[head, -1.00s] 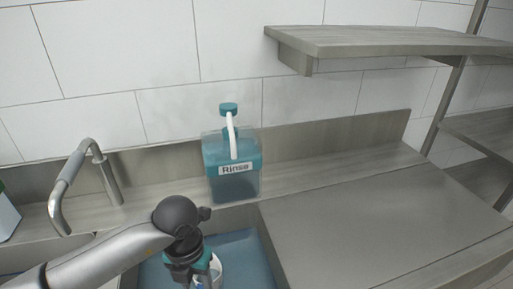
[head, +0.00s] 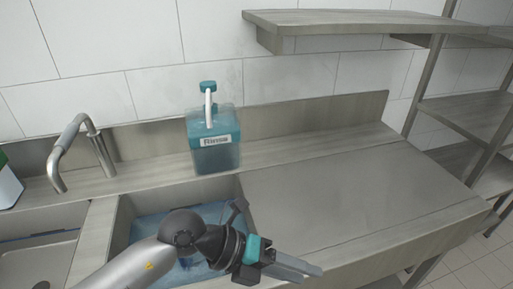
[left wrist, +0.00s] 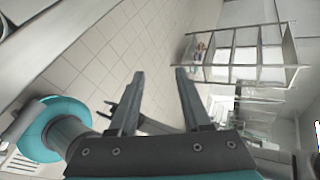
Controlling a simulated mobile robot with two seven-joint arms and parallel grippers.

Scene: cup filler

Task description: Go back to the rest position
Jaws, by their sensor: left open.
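My left gripper (head: 292,268) reaches across the front of the sink toward the right and points over the counter's front edge. Its two fingers (left wrist: 158,88) are spread apart with nothing between them in the left wrist view. The sink basin (head: 140,228) with blue water lies under and behind my left forearm. Something pale shows beside the wrist in the basin, mostly hidden, and I cannot tell what it is. In the left wrist view a dark forked part shows behind one finger; I cannot tell if it is my right gripper.
A teal rinse dispenser (head: 214,150) stands behind the sink. A curved faucet (head: 78,150) is at the left. The steel counter (head: 350,185) right of the sink is clear. A wall shelf (head: 340,20) hangs above it, and a rack (head: 465,112) stands at the right.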

